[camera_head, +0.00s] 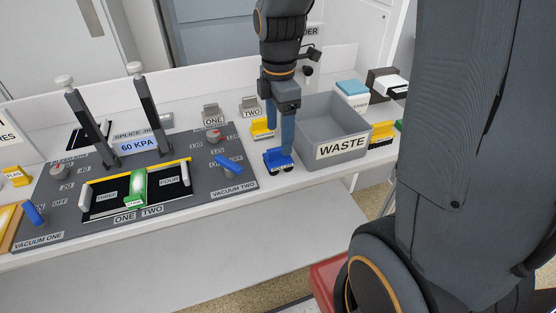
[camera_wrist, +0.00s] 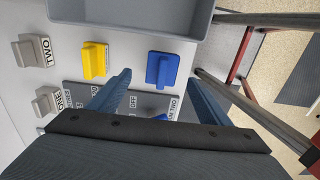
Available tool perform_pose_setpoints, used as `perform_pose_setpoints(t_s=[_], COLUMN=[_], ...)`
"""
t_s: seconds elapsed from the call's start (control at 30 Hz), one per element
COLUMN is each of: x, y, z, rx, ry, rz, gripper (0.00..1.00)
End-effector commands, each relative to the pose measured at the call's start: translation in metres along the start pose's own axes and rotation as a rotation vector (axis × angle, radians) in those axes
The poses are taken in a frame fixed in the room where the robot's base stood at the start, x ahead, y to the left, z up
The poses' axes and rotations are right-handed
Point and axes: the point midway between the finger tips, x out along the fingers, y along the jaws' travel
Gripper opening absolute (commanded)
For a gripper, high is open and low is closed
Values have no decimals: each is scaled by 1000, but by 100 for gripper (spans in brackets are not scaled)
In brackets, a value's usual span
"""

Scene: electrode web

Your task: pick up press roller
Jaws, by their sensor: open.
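A blue block with an upright grip and dark round parts at its base, which looks like the press roller (camera_head: 278,161), stands on the white bench left of the grey waste bin. In the wrist view the blue roller (camera_wrist: 162,70) lies ahead, between the lines of the two fingers. My gripper (camera_head: 279,134) is open with blue fingers pointing down, just above or at the roller. Its fingers (camera_wrist: 160,78) are apart in the wrist view, with nothing held between them. I cannot tell whether a finger touches the roller.
A yellow block (camera_head: 262,128) stands close behind the roller. The grey WASTE bin (camera_head: 342,148) is close on the right. The dark splice board (camera_head: 215,187) with knobs and blue levers is on the left. Tags ONE (camera_head: 212,114) and TWO (camera_head: 251,106) stand behind.

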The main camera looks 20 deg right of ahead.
Motion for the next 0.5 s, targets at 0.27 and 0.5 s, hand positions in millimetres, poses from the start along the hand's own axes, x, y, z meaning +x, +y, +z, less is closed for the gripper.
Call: perform_pose_setpoints(t_s=[0.27,0.5], x=[27,57], y=[-4,-6], z=[-2,-4], rx=[2,4], ry=[0,0], rz=[-3,-2], gripper=[72,72])
